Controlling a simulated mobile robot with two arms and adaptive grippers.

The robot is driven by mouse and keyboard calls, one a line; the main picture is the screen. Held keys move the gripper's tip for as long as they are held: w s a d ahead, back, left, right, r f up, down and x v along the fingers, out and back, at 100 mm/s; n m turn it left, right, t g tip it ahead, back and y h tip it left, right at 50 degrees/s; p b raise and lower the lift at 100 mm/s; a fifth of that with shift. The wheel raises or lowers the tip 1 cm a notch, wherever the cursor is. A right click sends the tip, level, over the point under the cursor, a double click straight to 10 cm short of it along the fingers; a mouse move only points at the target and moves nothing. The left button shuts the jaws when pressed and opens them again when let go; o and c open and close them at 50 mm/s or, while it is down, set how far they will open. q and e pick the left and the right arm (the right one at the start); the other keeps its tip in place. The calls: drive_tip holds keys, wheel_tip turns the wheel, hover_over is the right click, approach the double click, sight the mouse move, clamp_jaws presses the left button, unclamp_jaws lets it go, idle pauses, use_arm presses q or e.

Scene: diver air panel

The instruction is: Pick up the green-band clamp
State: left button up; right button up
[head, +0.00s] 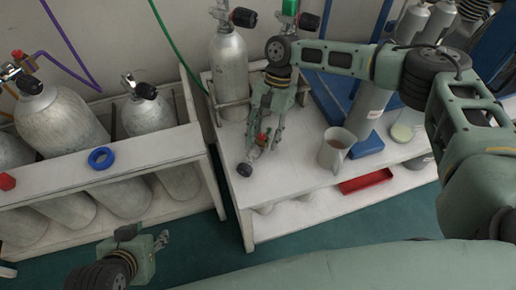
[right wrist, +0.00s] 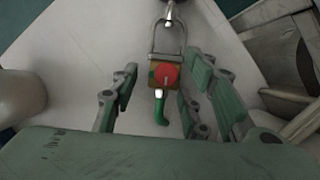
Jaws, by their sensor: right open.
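The green-band clamp (head: 254,152) lies on the white bench top (head: 289,176), near its left front corner. It has a metal yoke, a red knob and a black knob at its near end. In the right wrist view, the clamp (right wrist: 164,77) shows its yoke, a brassy block with a red round knob, and a green end. My right gripper (head: 264,132) reaches down over it. In the right wrist view, the fingers of my right gripper (right wrist: 162,72) are open, one on each side of the clamp, with gaps visible. My left gripper (head: 161,241) is low at the left, away from the clamp; its finger opening is unclear.
A grey cylinder (head: 229,68) stands behind the clamp. A mug (head: 333,150) and a red tray (head: 366,181) are to the right. A rack (head: 153,147) of several cylinders, with a blue ring (head: 101,158) on it, stands left across a gap.

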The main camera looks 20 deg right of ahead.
clamp_jaws()
idle(0.4)
drive_tip(key=shift+r, duration=0.1)
drive_tip(key=shift+r, duration=0.1)
drive_tip(key=shift+r+p, duration=0.5)
drive_tip(key=shift+r, duration=0.35)
drive_tip(key=r, duration=0.1)
drive_tip(key=r+p, duration=0.1)
drive_tip(key=shift+s+d+r, duration=0.15)
drive_tip(key=shift+d+r, duration=0.1)
drive_tip(key=shift+r, duration=0.15)
use_arm(q)
drive_tip(key=s+a+g+p, duration=0.2)
drive_tip(key=s+g, duration=0.1)
drive_tip(key=s, duration=0.3)
drive_tip(key=s+p+x, duration=0.1)
drive_tip(key=x, duration=0.7)
drive_tip(key=shift+f+g+y+p, duration=0.25)
drive_tip(key=shift+g+y+p, duration=0.05)
drive_tip(key=shift+y, duration=0.1)
use_arm(e)
drive_tip(key=s+d+r, duration=0.6)
drive_tip(key=s+d, duration=0.1)
drive_tip(key=s, duration=0.1)
drive_tip(key=shift+s, duration=0.2)
drive_tip(key=shift+d+r, duration=0.1)
